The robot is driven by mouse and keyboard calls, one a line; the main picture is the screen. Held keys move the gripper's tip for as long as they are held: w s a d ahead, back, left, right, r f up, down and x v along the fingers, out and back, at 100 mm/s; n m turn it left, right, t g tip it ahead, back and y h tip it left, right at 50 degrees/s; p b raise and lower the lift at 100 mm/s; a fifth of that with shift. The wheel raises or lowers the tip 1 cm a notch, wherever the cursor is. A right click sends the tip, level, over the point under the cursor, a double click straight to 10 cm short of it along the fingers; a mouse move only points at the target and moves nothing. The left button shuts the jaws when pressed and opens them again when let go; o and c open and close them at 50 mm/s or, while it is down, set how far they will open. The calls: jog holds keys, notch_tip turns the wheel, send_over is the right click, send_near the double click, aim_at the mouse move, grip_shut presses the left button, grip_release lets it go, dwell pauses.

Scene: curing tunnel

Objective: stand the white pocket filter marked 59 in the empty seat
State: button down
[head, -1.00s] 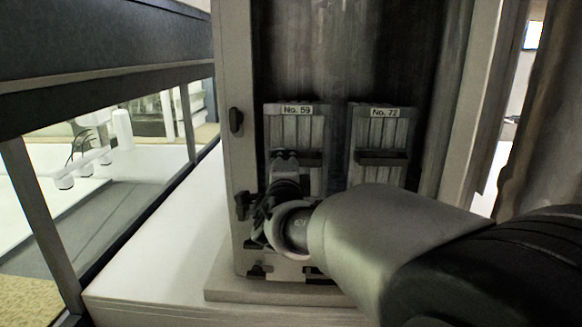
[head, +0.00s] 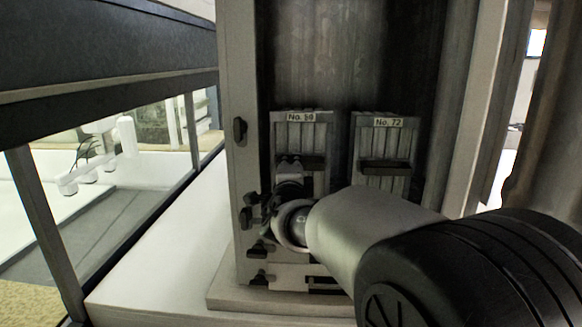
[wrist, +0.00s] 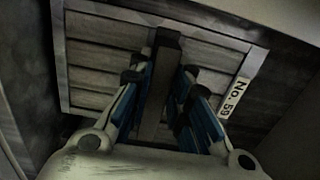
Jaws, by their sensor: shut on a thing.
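The pocket filter marked No. 59 (head: 316,136) is a pale, ribbed panel standing upright at the left inside the tall cabinet. Its label also shows in the wrist view, at the right end of the panel (wrist: 95,53). My gripper (wrist: 165,75) is shut on the filter's dark crossbar handle (wrist: 157,110), with blue-padded fingers on both sides of it. In the head view my gripper (head: 288,172) is at the handle, and my wrist hides the filter's lower part. I cannot make out the empty seat.
A similar filter marked No. 72 (head: 386,146) stands to the right, a narrow gap apart. The cabinet's left frame (head: 240,180) carries several dark knobs close to my wrist. A white surface (head: 170,235) lies left of the cabinet, beside a glazed enclosure.

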jog(key=shift+f+b, duration=0.3)
jog(key=shift+b, duration=0.1)
jog(key=c, duration=1.4)
grip_release()
jog(key=shift+f, duration=0.2)
jog(key=s, duration=1.2)
jog(key=shift+s, duration=0.1)
